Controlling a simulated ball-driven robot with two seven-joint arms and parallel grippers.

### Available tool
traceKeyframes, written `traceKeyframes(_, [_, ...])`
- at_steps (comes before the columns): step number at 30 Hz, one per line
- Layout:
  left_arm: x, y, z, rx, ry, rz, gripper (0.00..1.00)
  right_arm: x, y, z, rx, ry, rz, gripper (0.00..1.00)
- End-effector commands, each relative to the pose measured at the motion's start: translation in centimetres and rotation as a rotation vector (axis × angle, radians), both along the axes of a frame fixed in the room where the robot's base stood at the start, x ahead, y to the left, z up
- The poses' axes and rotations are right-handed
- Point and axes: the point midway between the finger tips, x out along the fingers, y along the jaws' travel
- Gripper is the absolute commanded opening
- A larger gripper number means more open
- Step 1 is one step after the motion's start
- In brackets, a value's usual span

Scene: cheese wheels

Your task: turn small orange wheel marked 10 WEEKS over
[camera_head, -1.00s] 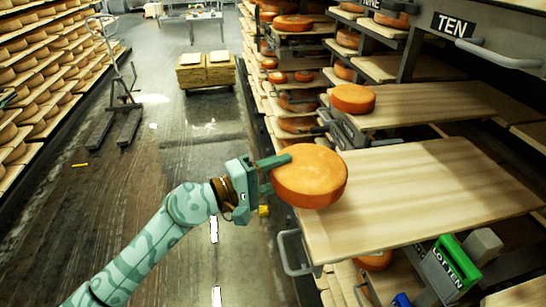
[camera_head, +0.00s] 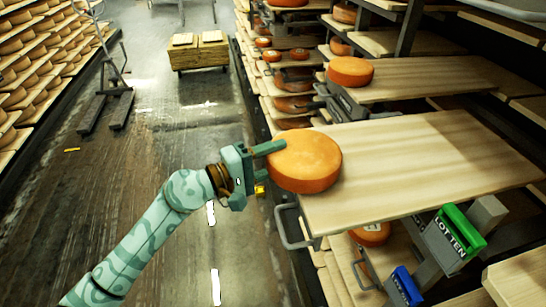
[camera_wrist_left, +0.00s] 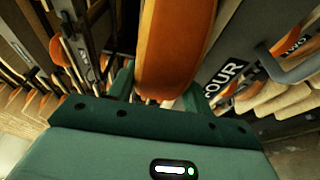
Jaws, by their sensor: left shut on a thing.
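An orange cheese wheel (camera_head: 305,160), with a paler top face, is at the near left end of a pulled-out wooden board (camera_head: 410,175). My left gripper (camera_head: 268,164) is shut on its left edge, with one finger showing over the top face. I cannot tell whether the wheel touches the board. In the left wrist view the wheel (camera_wrist_left: 172,50) is seen edge-on between the fingers of my left gripper (camera_wrist_left: 160,88). No 10 WEEKS mark is readable on the faces I see. My right gripper is out of view.
Another orange wheel (camera_head: 351,71) rests on the board behind. Below are a green LOT TEN holder (camera_head: 455,237), a blue holder (camera_head: 405,287) and a lower wheel (camera_head: 371,233). A metal handle (camera_head: 291,228) sticks out at the board's front. Most of the board is bare.

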Motion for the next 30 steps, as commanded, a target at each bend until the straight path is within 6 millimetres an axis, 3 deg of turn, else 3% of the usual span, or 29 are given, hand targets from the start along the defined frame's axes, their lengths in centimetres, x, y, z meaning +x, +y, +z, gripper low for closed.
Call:
traceKeyframes(18, [0.0, 0.0, -0.2, -0.005, -0.006, 0.0, 0.0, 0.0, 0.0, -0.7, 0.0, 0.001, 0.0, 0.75])
traceKeyframes(19, [0.0, 0.0, -0.2, -0.005, -0.006, 0.0, 0.53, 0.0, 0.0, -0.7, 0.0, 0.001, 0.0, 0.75])
traceKeyframes(21, [0.0, 0.0, -0.2, -0.004, -0.005, 0.0, 0.72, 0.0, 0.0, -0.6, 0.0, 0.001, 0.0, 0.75])
traceKeyframes(30, [0.0, 0.0, -0.7, 0.003, 0.002, 0.0, 0.75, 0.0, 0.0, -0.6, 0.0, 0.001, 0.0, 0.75])
